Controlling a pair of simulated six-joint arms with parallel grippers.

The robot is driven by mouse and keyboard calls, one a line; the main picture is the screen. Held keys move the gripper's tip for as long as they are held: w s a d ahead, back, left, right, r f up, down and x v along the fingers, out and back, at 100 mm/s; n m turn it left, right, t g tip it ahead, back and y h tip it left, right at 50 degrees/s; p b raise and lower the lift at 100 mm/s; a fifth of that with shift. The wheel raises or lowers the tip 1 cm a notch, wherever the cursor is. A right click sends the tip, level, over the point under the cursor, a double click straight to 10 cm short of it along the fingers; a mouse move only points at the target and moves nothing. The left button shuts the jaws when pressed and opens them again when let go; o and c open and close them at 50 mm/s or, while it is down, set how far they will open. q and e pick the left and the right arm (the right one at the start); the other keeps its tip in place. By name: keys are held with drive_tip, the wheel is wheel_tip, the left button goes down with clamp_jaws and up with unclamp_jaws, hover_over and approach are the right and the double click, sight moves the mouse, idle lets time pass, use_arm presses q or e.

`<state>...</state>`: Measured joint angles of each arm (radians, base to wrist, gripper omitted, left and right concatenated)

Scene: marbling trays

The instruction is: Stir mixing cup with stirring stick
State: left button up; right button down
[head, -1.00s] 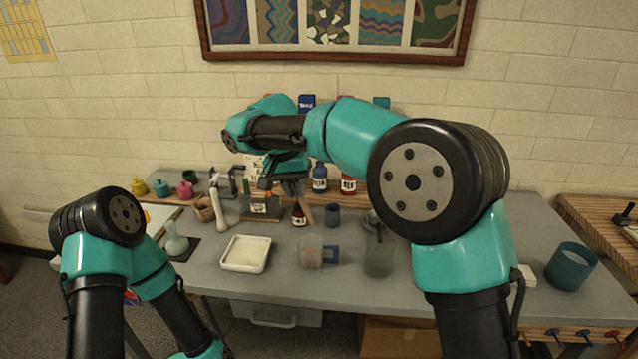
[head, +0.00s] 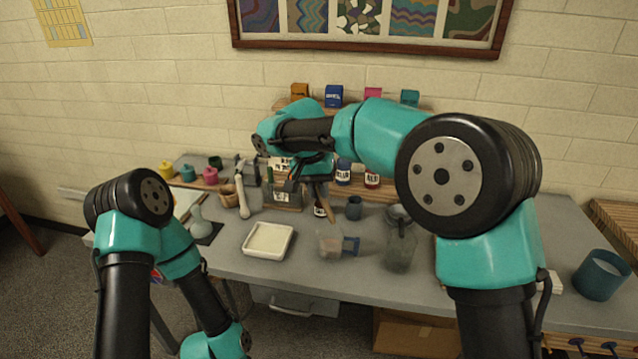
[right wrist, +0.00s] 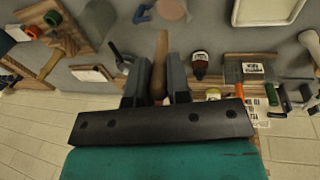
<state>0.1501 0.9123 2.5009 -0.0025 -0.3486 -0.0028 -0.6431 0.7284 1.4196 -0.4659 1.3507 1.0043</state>
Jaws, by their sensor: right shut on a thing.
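My right gripper (right wrist: 160,94) is shut on the wooden stirring stick (right wrist: 161,58), which points away from the jaws in the right wrist view. In the head view the right gripper (head: 316,178) is over the back half of the table, partly hidden by its own wrist. A clear cup with a blue handle (head: 331,243), seemingly the mixing cup, stands nearer the front edge with pale contents. It also shows at the top of the right wrist view (right wrist: 171,9). The stick is apart from this cup. My left gripper is out of view; only its arm shows.
A white tray (head: 268,255) lies left of the cup, and a clear jar (head: 400,254) stands to its right. A teal cup (head: 601,275) stands far right.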

drive_tip(key=a+x, duration=0.2)
drive_tip(key=x, duration=0.8)
drive_tip(key=shift+s+f, duration=0.15)
drive_tip(key=shift+f, duration=0.05)
idle(0.5)
idle(1.2)
